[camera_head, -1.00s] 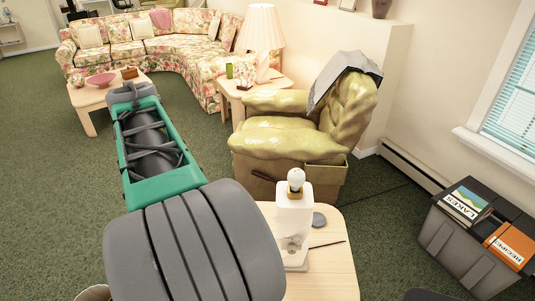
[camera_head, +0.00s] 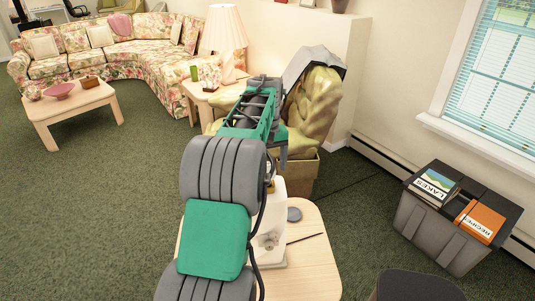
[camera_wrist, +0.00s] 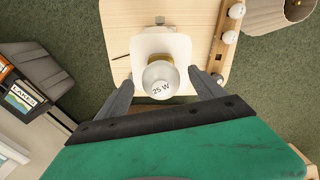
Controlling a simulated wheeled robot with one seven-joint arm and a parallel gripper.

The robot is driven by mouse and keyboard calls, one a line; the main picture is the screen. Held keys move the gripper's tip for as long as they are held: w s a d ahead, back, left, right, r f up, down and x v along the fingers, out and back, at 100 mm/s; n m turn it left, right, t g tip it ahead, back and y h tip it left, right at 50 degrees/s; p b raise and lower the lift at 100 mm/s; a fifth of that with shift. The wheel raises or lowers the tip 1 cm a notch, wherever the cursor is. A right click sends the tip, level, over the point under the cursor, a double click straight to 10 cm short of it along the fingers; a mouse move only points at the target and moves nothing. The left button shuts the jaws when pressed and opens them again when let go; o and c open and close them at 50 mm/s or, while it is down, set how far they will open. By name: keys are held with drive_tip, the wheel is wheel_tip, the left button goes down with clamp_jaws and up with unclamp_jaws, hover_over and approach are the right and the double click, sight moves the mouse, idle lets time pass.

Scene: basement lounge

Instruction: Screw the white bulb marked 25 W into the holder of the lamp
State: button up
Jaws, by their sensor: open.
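The white bulb marked 25 W (camera_wrist: 160,80) stands upright in the wrist view, on the brass-coloured holder of the white lamp (camera_wrist: 150,45). How far it is threaded in cannot be seen. My gripper (camera_wrist: 161,77) is open, with one finger on each side of the bulb and a gap on both sides. In the head view the lamp (camera_head: 272,245) stands on the small wooden table (camera_head: 315,270). There my arm covers the bulb and most of the gripper.
A wooden rack with white bulbs (camera_wrist: 228,38) lies on the table in the wrist view, near a pleated shade (camera_wrist: 280,15). A dark disc (camera_head: 294,214) and a thin stick (camera_head: 306,238) lie beside the lamp. A grey crate with books (camera_head: 440,232) stands to the right.

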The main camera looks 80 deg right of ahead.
drive_tip(key=shift+f, duration=0.8)
drive_tip(key=shift+c, duration=0.3)
drive_tip(key=c, duration=1.2)
drive_tip(key=shift+c, duration=0.2)
